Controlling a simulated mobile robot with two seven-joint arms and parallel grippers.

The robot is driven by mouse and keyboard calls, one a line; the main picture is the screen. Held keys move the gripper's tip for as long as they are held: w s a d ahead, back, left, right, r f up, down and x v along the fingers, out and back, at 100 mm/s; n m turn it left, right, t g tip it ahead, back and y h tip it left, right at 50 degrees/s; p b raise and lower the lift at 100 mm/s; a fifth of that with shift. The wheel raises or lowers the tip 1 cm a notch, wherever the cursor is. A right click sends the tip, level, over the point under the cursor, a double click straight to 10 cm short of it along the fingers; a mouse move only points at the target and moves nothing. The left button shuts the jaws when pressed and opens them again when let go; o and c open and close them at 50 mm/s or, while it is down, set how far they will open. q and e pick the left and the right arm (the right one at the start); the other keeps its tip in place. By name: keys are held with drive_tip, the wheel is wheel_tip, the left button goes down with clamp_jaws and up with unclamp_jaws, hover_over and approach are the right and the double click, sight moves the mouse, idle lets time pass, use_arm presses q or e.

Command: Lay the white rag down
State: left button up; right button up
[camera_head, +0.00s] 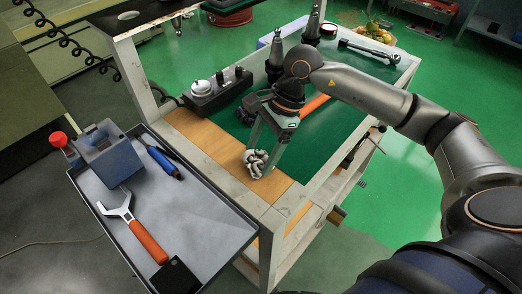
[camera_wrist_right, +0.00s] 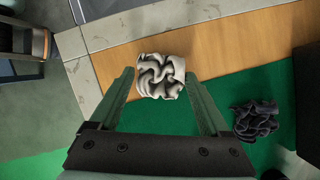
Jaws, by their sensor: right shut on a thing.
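The white rag (camera_head: 256,165) is a crumpled off-white bundle between the fingertips of my right gripper (camera_head: 261,157). In the right wrist view the rag (camera_wrist_right: 160,77) sits between the tips of the two green fingers (camera_wrist_right: 160,84), which are shut on it. It is over the wooden strip (camera_head: 215,146) of the cart top, beside the green mat (camera_head: 322,127). I cannot tell whether its underside touches the wood. My left gripper is not in view.
A dark crumpled rag (camera_wrist_right: 256,120) lies on the green mat. A grey side tray (camera_head: 200,220) holds a wrench (camera_head: 133,224) and a bin (camera_head: 108,155). Bare wood shows around the white rag.

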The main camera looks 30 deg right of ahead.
drive_tip(key=o, duration=1)
